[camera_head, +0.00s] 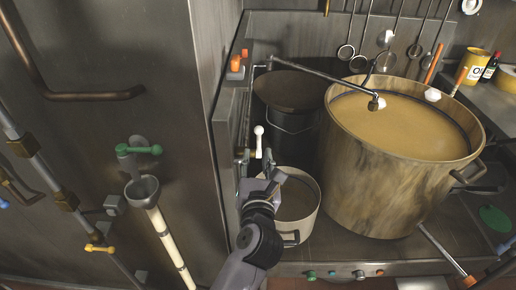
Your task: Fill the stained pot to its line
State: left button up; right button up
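The large stained pot (365,165) stands on the stove at the right, streaked brown on its outside. I cannot tell whether water runs. A white lever (259,141) stands upright on the pipe at the left. My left gripper (262,181) is just below the lever, in front of a small pot; its finger opening is unclear. My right gripper is out of view.
A dark bucket-like pot (290,118) stands behind the small pale pot (299,200). Ladles (346,52) hang along the back wall. A green valve handle (139,149) and pipes are on the left panel.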

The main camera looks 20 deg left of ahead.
aim_at(259, 134)
pick_arm(q)
jog(key=w, duration=0.2)
jog(key=w+a+r+n, duration=0.1)
jog(key=w, duration=0.1)
jog(key=w+r+n+h+b, duration=0.1)
jog(key=w, duration=0.1)
jog(key=shift+w+a+r, duration=0.15)
jog(key=shift+a+r, duration=0.05)
jog(key=shift+a, duration=0.1)
jog(key=shift+w, duration=0.2)
jog(key=shift+c, duration=1.1)
jog(key=shift+s, duration=0.1)
jog(key=c, duration=0.4)
jog(key=shift+s, duration=0.1)
